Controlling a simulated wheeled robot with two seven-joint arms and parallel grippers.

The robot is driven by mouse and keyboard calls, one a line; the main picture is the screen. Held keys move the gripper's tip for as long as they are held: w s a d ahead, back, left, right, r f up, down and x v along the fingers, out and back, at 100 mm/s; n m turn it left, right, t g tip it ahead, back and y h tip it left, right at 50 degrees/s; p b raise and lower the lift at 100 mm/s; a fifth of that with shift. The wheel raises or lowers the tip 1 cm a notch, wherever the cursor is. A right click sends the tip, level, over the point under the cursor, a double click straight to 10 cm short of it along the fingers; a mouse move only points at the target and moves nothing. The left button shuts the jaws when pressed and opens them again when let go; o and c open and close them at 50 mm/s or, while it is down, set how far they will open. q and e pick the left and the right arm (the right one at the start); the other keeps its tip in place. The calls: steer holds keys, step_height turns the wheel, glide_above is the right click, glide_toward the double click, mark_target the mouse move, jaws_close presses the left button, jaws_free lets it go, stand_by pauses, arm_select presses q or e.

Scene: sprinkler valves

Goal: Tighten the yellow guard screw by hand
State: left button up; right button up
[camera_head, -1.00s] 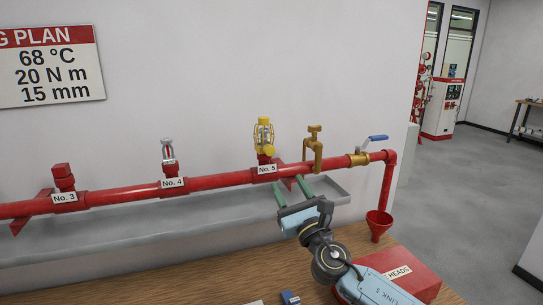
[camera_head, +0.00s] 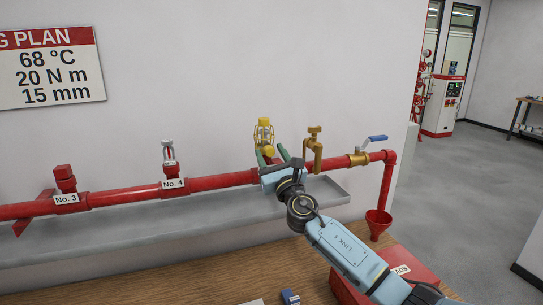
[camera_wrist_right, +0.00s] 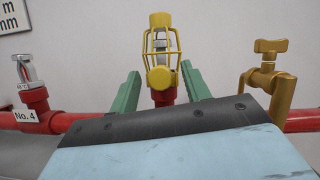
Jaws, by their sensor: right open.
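The yellow wire guard (camera_head: 263,131) stands upright around a sprinkler head on the red pipe, right of No. 4. A round yellow knob, seemingly the guard screw (camera_wrist_right: 160,79), sits low on its front; it also shows in the head view (camera_head: 268,150). My right gripper (camera_head: 272,154) is in front of and just below the guard. Its two green fingers are open, one either side of the knob in the wrist view, with gaps on both sides. I cannot tell how far short of the knob the tips are. My left gripper is not in view.
A brass valve (camera_head: 314,148) stands close right of my right gripper, and a blue-lever valve (camera_head: 376,139) is farther right. The No. 4 head (camera_head: 168,152) is to the left. A grey trough (camera_head: 130,227) runs below the red pipe (camera_head: 120,195).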

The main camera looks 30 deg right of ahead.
steer(key=c, duration=1)
